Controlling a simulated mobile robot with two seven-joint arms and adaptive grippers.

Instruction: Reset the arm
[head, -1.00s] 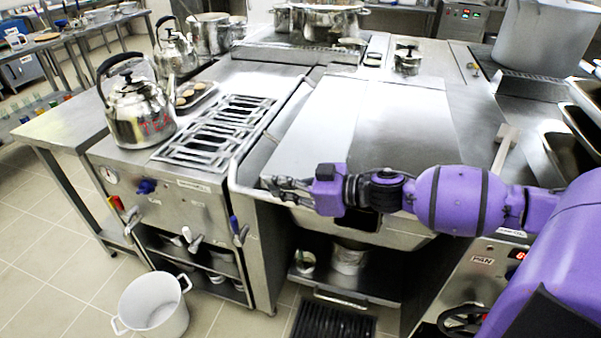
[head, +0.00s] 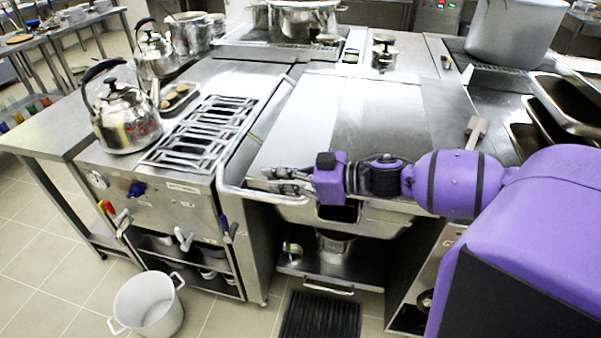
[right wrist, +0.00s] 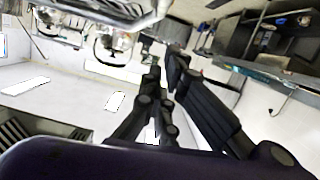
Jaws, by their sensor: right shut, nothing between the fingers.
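My right arm, purple with dark joints, reaches in from the right in the head view. Its gripper (head: 275,181) points left, in front of the steel cooker's flat lid (head: 335,125) and close to the front rail (head: 262,195). I cannot tell whether it touches the rail. The gripper is empty, with its fingers drawn together. In the right wrist view the dark fingers (right wrist: 165,75) show, with nothing between them. My left gripper is not in view.
A steel kettle (head: 125,120) stands left of the burner grate (head: 200,135). A white pot (head: 147,308) sits on the floor at the lower left. A large pot (head: 515,30) and steel pans (head: 570,100) stand at the right. The cooker's flat top is mostly clear.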

